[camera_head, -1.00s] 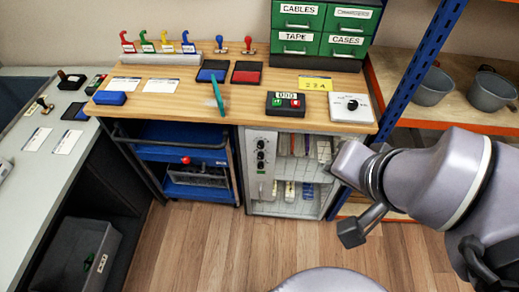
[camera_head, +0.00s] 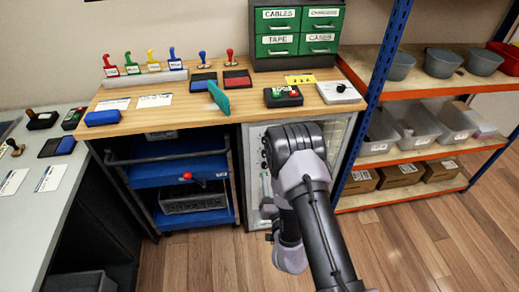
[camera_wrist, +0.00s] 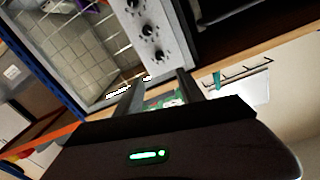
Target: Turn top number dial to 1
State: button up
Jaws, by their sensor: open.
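A pale control panel (camera_wrist: 165,25) with several black dials shows upside down in the wrist view. The top number dial (camera_wrist: 158,55) is the one nearest the wooden bench edge, with another dial (camera_wrist: 145,30) beyond it. The dial markings are too small to read. My gripper (camera_wrist: 160,78) is open, its two fingers apart and pointing towards the panel near the top dial. I cannot tell whether they touch it. In the head view my arm stands in front of the cabinet (camera_head: 253,160) under the bench and hides most of the panel and the gripper.
The wooden bench (camera_head: 180,118) above carries stamps, ink pads, a teal upright piece (camera_head: 219,97), a black button box (camera_head: 283,97) and a white dial box (camera_head: 338,92). A blue cart (camera_head: 190,185) stands left of the cabinet. Shelving (camera_head: 430,85) is at right. The front floor is clear.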

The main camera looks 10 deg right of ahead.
jog(key=w+b, duration=0.2)
jog(key=w, duration=1.4)
jog(key=shift+w+d, duration=0.15)
jog(key=shift+d, duration=0.15)
grip_shut()
